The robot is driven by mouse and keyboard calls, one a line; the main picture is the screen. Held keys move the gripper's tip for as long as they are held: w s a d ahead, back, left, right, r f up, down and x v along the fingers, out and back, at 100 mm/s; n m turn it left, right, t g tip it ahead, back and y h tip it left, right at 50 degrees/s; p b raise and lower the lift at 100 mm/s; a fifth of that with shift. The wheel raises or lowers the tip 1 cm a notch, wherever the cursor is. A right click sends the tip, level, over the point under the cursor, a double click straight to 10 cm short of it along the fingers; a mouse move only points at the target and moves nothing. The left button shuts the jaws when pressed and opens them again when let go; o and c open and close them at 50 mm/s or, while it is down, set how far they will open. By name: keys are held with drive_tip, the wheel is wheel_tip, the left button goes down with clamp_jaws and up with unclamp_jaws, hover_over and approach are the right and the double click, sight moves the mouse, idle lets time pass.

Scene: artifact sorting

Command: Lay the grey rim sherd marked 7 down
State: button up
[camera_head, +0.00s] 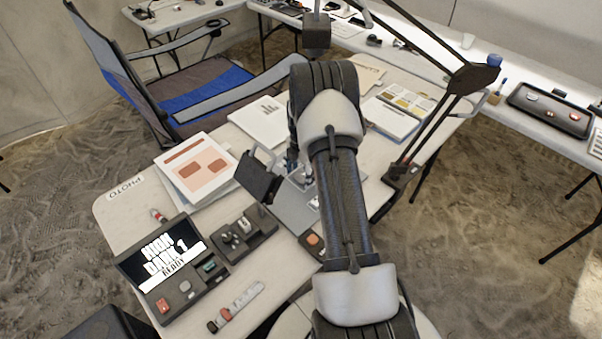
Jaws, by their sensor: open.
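My arm rises from the lower right and bends down behind its own links over the table. My gripper (299,175) is mostly hidden behind the arm, above a grey plate (288,213) with an upright dark panel (259,178) at its left. The gripper is open; its fingertips are not clear. I cannot make out a grey rim sherd marked 7. A small pale patch shows on the plate beside my arm, too small to tell what it is.
A control box (170,262) with a lit screen stands front left, next to a dark tray of small parts (240,238). A sheet with brown shapes (197,168) lies behind. A lamp arm (437,118) stands right. A dark tray (520,92) is on the far right table.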

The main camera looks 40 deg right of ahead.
sight(301, 178)
wheel_tip(301, 178, up, 7)
drive_tip(key=p, duration=0.2)
idle(0.6)
